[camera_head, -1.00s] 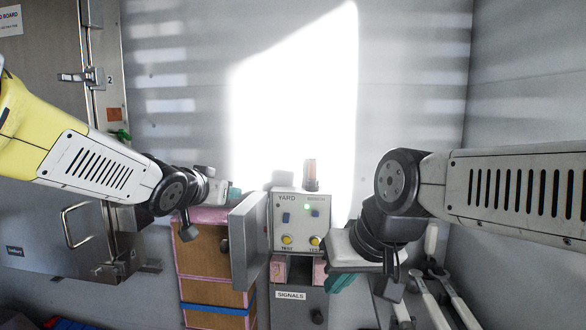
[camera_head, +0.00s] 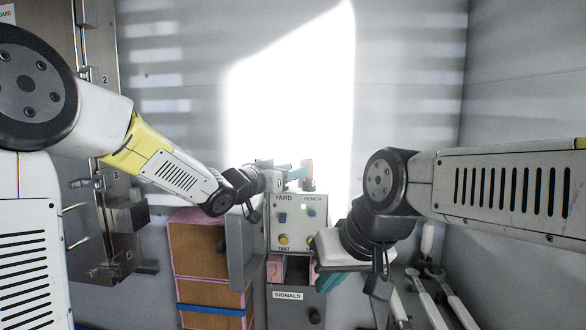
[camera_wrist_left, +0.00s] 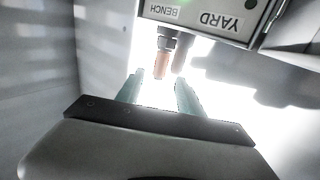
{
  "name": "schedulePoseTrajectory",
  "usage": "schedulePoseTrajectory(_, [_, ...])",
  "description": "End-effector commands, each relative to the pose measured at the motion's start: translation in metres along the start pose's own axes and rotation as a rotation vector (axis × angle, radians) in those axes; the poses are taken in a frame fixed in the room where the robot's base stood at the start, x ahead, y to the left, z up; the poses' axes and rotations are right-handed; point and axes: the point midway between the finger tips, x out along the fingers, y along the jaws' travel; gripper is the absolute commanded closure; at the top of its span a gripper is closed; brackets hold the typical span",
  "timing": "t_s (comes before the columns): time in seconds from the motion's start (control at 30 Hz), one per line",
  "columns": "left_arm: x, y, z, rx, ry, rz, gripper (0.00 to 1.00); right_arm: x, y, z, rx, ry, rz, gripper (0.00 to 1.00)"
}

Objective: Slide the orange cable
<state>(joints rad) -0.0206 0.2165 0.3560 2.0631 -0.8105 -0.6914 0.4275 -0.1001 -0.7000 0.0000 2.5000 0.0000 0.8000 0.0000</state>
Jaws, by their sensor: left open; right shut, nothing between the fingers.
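A short orange upright piece (camera_head: 308,168), which looks like the cable end or its plug, stands in a dark collar on top of the grey control box (camera_head: 284,213). In the left wrist view, which is upside down, the orange piece (camera_wrist_left: 161,66) points down from the box, with a second, darker one beside it. My left gripper (camera_head: 298,173) is open, its teal fingers (camera_wrist_left: 160,78) on either side of the orange tip's line, apparently just short of gripping it. My right gripper (camera_head: 325,283) is shut and empty, low in front of the box's right side.
The box's grey door (camera_head: 241,248) stands open at the left. A SIGNALS panel (camera_head: 288,296) is below. Pink-edged brown crates (camera_head: 200,250) stand left, long-handled tools (camera_head: 430,295) right. The wall behind is brightly lit.

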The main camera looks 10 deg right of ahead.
Motion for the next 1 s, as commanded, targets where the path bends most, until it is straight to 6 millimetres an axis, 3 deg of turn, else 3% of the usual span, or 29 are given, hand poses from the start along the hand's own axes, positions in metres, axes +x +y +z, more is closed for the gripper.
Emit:
schedulePoseTrajectory(0.1, [0.023,0.001,0.001,-0.002,0.0,0.002,0.56,0.0,0.0,0.0,0.0,0.0,0.0,1.0])
schedulePoseTrajectory(0.3, [0.045,0.0,0.0,0.0,0.0,0.0,0.56,0.0,0.0,0.0,0.0,0.0,0.0,1.0])
schedulePoseTrajectory(0.67, [0.051,0.0,0.0,0.0,-0.001,-0.001,0.56,0.0,0.0,0.0,0.0,0.0,0.0,1.0])
schedulePoseTrajectory(0.9, [0.05,0.0,0.0,0.0,-0.001,-0.002,0.99,0.0,0.0,0.0,0.0,0.0,0.0,1.0])
schedulePoseTrajectory(1.0, [0.05,0.0,0.0,0.0,-0.001,-0.001,1.0,0.0,0.0,0.0,0.0,0.0,0.0,1.0])
